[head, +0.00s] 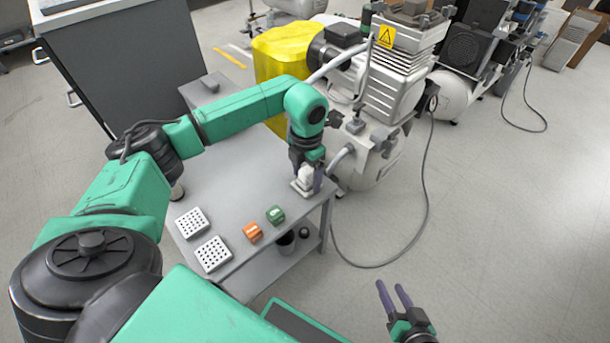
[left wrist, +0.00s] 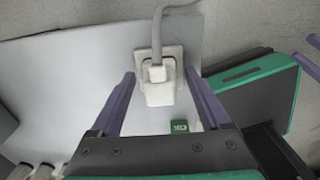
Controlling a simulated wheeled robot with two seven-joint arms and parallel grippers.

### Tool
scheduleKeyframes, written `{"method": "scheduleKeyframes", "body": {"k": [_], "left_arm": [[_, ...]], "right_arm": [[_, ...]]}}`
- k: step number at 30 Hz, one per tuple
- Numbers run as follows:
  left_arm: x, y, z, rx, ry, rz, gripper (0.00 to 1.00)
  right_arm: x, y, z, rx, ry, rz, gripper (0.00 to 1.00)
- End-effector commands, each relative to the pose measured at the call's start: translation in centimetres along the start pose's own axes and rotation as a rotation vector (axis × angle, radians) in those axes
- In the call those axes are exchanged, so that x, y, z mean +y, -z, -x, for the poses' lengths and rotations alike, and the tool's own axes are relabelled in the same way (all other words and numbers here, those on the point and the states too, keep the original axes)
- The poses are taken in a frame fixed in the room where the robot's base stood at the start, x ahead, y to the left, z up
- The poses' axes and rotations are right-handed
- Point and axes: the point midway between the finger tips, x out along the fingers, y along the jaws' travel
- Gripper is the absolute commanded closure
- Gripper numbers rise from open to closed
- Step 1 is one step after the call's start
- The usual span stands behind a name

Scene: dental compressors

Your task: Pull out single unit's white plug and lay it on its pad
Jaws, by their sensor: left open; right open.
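The white plug (left wrist: 158,92) sits at a square white plate (left wrist: 142,70) near the table's edge; a grey cable (left wrist: 172,10) runs from it. In the head view the plug (head: 306,175) shows partly behind my left gripper. My left gripper (left wrist: 160,76) is open, with one purple finger on each side of the plug; I cannot tell whether they touch it. It also shows in the head view (head: 307,185), pointing down. Two white dotted pads (head: 192,222) (head: 213,253) lie at the table's near left. My right gripper (head: 395,294) is open and empty, off the table.
An orange block (head: 252,232) and a green block (head: 275,214) stand on the grey table (head: 232,190) between the pads and the plug. A compressor (head: 385,110) stands close beyond the table's right edge. A cable (head: 425,200) loops over the floor.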

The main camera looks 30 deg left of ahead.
Motion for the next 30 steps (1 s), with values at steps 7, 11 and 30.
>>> {"method": "scheduleKeyframes", "body": {"k": [7,11,30], "left_arm": [[0.0,0.0,0.0,0.0,0.0,0.0,0.35],[0.0,0.0,0.0,0.0,0.0,0.0,0.85],[0.0,0.0,1.7,0.0,0.0,0.0,1.0]], "right_arm": [[0.0,0.0,0.0,0.0,0.0,0.0,0.5],[0.0,0.0,0.0,0.0,0.0,0.0,0.5],[-0.5,1.2,0.8,0.0,0.0,0.0,0.5]]}}
